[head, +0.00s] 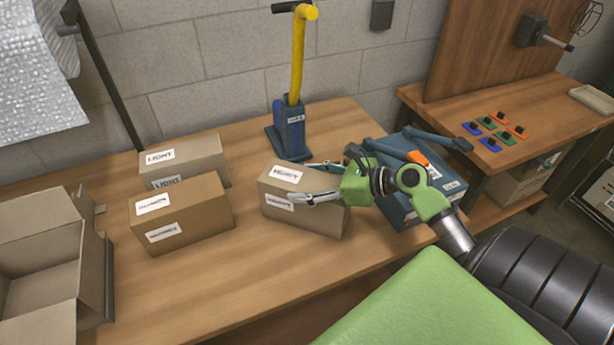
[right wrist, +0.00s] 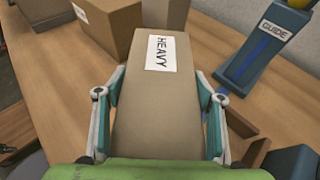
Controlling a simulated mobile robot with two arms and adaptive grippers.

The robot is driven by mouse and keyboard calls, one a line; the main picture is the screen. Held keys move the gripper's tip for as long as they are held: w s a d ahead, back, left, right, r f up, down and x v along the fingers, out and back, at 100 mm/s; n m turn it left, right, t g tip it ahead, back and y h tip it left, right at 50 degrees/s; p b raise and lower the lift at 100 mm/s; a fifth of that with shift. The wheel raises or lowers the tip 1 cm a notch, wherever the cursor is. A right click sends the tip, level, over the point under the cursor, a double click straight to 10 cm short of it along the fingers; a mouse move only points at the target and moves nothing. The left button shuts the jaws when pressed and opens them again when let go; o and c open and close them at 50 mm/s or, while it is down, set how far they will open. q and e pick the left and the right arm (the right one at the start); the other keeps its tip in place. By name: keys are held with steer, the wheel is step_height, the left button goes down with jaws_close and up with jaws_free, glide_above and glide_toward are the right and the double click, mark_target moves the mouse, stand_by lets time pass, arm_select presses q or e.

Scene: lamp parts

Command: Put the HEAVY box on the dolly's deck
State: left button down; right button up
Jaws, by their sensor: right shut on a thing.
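The HEAVY box (head: 312,217) is a brown carton with white labels, at the middle of the wooden bench. In the right wrist view the box (right wrist: 155,115) shows its HEAVY label clearly. My right gripper (head: 312,182) is shut on the box, with its fingers along two opposite sides; the fingers also show in the right wrist view (right wrist: 160,110). I cannot tell whether the box rests on the bench or is slightly lifted. My left gripper is not in view. I cannot make out the dolly's deck in these views.
A LIGHT box (head: 205,151) and another labelled carton (head: 180,215) stand left of the HEAVY box. An open carton (head: 50,240) is at far left. A blue guide stand (head: 292,132) is behind, and a blue toolbox (head: 398,208) stands close on the right.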

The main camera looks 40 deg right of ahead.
steer(key=shift+w+r, duration=0.1)
steer(key=shift+r, duration=0.1)
steer(key=o, duration=2.1)
steer(key=shift+s+a+f, duration=0.1)
steer(key=shift+s+f, duration=0.1)
